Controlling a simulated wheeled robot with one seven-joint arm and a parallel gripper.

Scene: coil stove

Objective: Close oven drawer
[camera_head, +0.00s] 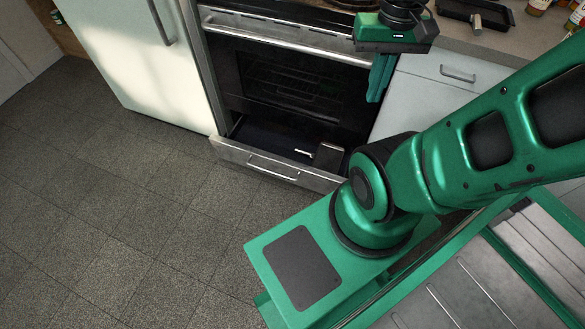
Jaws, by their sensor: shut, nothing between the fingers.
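The oven drawer (225,149) at the bottom of the stove is pulled out. Its pale metal front has a bar handle (273,168), and its dark inside is visible from above. My gripper (376,98) is at the upper right, in front of the stove's right side. Its green fingers point down and are together, with nothing seen between them. It is above and apart from the drawer. My arm hides the drawer's right front corner.
The oven door (290,85) above the drawer is shut, with a long handle (285,40). A dark box-like item (328,156) lies in the drawer. A white fridge (140,65) stands left, and a white cabinet (415,95) right. The tiled floor at left is clear.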

